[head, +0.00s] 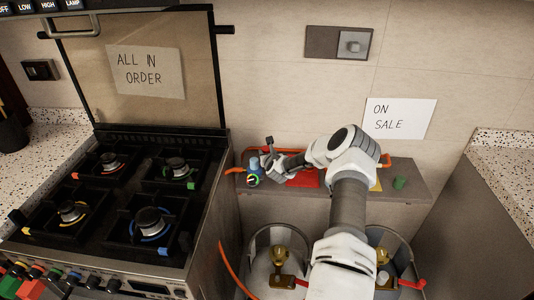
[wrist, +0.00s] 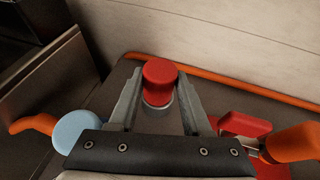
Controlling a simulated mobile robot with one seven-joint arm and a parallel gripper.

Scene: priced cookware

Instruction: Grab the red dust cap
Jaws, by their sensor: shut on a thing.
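The red dust cap (wrist: 159,74) is in the middle of the wrist view, a short rounded red cylinder. It sits on top of a grey cylindrical piece (wrist: 157,104). My gripper (wrist: 160,84) has one finger on each side of the cap and is shut on it. In the head view my gripper (head: 268,160) is low over the left part of the grey shelf (head: 415,172). I cannot make out the cap there.
A light blue round knob (wrist: 78,130) with an orange part is left of my gripper. A red block (wrist: 244,124) and an orange handle (wrist: 298,142) lie right. An orange hose (wrist: 225,84) runs along the wall. The stove (head: 120,200) is left.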

